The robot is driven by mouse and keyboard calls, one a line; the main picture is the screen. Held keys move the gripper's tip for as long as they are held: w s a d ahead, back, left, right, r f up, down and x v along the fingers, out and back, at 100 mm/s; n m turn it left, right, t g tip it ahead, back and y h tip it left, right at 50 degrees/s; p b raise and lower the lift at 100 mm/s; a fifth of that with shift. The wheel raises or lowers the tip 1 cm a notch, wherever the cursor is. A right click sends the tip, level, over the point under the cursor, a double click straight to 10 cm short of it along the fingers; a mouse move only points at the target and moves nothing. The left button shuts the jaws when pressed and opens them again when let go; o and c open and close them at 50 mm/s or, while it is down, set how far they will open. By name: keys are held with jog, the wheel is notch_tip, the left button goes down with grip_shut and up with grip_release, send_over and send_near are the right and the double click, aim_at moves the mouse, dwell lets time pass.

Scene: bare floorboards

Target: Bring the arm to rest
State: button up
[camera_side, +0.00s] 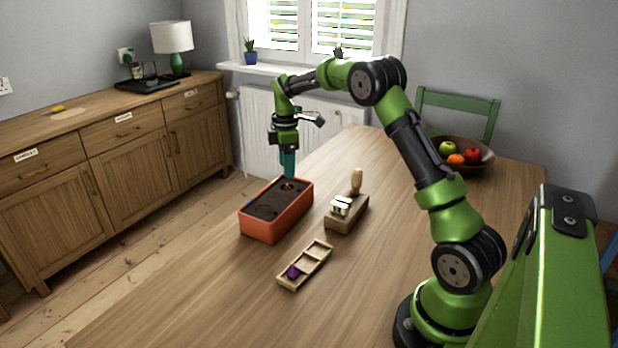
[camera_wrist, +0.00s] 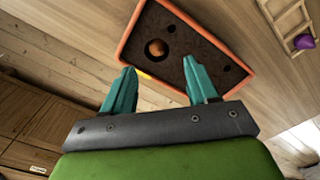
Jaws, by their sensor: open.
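My gripper (camera_side: 288,165) is above the back end of an orange planter box (camera_side: 262,231) filled with dark soil. In the wrist view its two teal fingers (camera_wrist: 161,88) are apart with nothing between them. The planter's orange rim (camera_wrist: 130,32) lies beyond the fingertips. The soil has several dark holes, and a round brown thing (camera_wrist: 157,48) sits in one of them; it also shows below the fingers in the side view (camera_side: 288,186). Whether the fingertips touch anything is hard to tell.
A wooden tray (camera_side: 318,256) with a purple thing (camera_side: 293,271) stands in front. A wooden block (camera_side: 346,219) holds pale pieces and a wooden-handled tool (camera_side: 356,180). A fruit bowl (camera_side: 482,160) is at the back right. The table's front left is clear.

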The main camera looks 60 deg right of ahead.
jog(key=s+a+r+m+t+y, duration=0.1)
jog(key=s+a+r+m+t, duration=0.2)
jog(key=s+a, duration=0.9)
jog(key=s+a+r+m+t+y, duration=0.1)
jog(key=s+a+r+m+t, duration=0.3)
jog(key=s+a+r+m, duration=0.5)
jog(key=s+a+m, duration=0.1)
jog(key=s+a, duration=0.2)
jog(key=shift+s+r, duration=0.25)
jog(key=shift+r, duration=0.15)
